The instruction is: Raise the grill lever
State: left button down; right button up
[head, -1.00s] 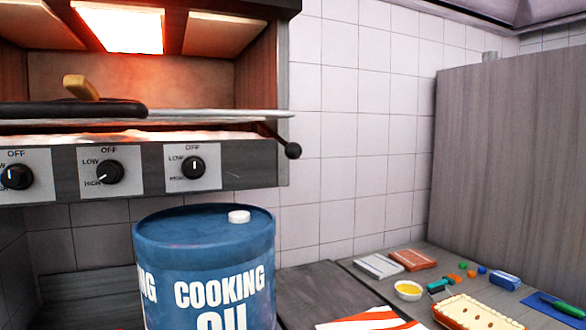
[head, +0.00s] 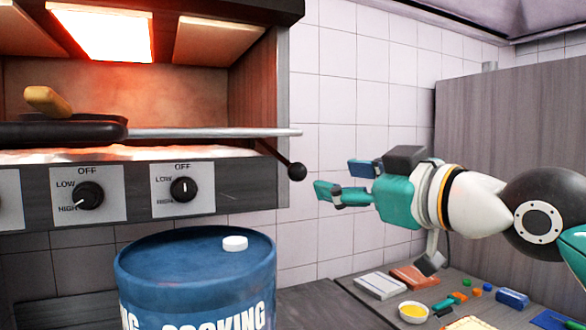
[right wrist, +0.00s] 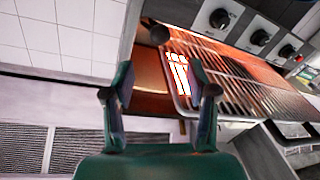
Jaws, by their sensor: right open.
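The grill lever is a dark rod with a black ball knob (head: 297,171). It sticks out and slopes down from the right side of the grill (head: 200,205). In the right wrist view the black knob (right wrist: 158,33) shows above and between the fingers. My right gripper (head: 335,180) is open and empty, to the right of the knob and slightly below it, with a small gap between them. Its fingers point left toward the lever. My left gripper is not in view.
A blue cooking oil drum (head: 190,265) stands below the grill front. A dark pan (head: 60,132) lies on the grill's shelf. A tiled wall is behind.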

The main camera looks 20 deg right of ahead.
aim_at(303, 171)
jog(key=w+p, duration=0.1)
jog(key=w, duration=0.2)
jog(key=w+a+p, duration=0.1)
jog(key=w, duration=0.2)
jog(key=w+a+p, duration=0.1)
jog(key=w, duration=0.3)
jog(key=shift+w+a, duration=0.1)
jog(key=shift+w, duration=0.65)
grip_shut()
